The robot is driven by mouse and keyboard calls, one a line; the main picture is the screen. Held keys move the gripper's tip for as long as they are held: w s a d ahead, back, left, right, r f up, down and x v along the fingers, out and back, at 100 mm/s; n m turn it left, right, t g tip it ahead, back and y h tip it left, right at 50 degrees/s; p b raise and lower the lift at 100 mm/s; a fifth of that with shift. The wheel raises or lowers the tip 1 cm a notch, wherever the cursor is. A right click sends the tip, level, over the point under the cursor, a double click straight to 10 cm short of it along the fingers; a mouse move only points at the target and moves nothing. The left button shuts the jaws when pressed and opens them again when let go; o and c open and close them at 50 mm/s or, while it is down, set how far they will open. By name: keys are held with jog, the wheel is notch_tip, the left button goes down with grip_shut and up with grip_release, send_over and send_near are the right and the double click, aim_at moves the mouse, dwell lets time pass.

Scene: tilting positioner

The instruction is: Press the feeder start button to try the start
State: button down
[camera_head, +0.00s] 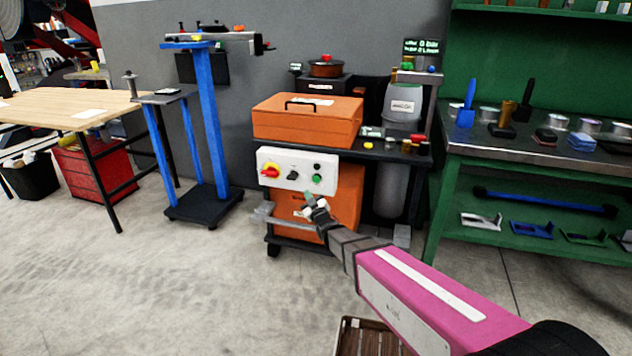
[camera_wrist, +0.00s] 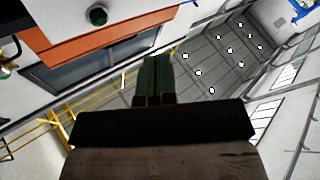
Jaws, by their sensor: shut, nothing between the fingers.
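A white control panel (camera_head: 281,184) is on the front of an orange cabinet in the head view. It carries a green button (camera_head: 317,179) at its lower right, with a small black one above it. No label naming the feeder start is readable. My gripper (camera_head: 308,197) is shut and empty, just below the panel in the head view. Its dark fingers (camera_wrist: 158,65) lie together in the wrist view, apart from the button in the picture.
The panel also has a red knob on yellow (camera_head: 270,171) and a black knob (camera_head: 293,175). An orange case (camera_head: 300,122) sits above. A grey rail (camera_head: 290,219) juts out below. A blue stand (camera_head: 207,125) is left, a green workbench (camera_head: 450,190) right.

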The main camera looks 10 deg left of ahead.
aim_at(315, 182)
jog(key=shift+s+a+r, duration=0.15)
jog(key=shift+a, duration=0.1)
jog(key=shift+w+d, duration=0.2)
jog(key=shift+w, duration=2)
jog(key=shift+w+d, duration=0.15)
jog(key=shift+w, duration=2.05)
jog(key=shift+w, duration=0.15)
jog(key=shift+w, duration=0.3)
jog(key=shift+w, duration=0.45)
jog(key=shift+s, duration=0.9)
